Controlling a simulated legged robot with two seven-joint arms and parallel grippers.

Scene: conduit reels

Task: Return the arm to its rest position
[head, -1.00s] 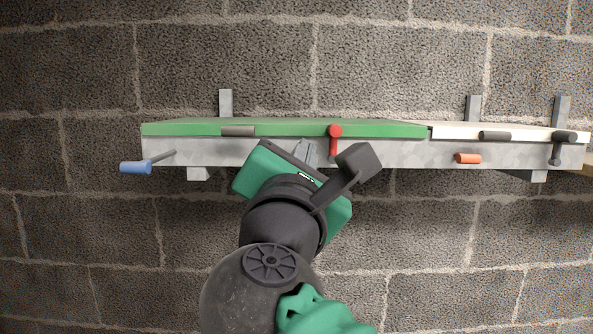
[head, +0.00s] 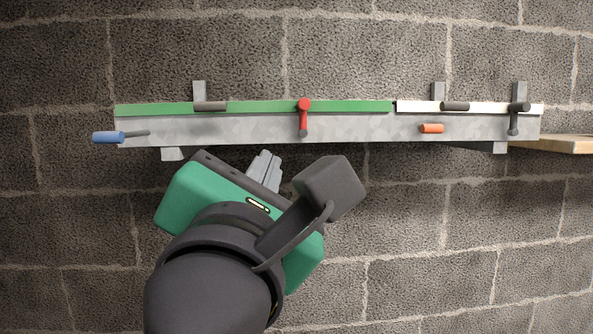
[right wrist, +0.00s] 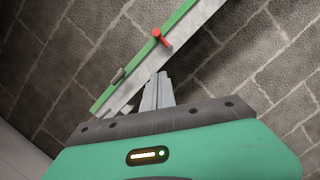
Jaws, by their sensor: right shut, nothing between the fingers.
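My right gripper (head: 265,170) is in the lower middle of the head view, with a green body and grey fingers. Its fingers are together and empty, a little below the metal trough on the wall. In the right wrist view the shut fingers (right wrist: 157,92) point up toward the trough and appear apart from it. My left gripper is not in view.
The grey metal trough (head: 230,130) has a green lid (head: 350,107) and a white lid (head: 425,106). On it are a red lever (head: 304,118), a blue handle (head: 107,137) and an orange handle (head: 432,128). A wooden board (head: 568,144) is at right.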

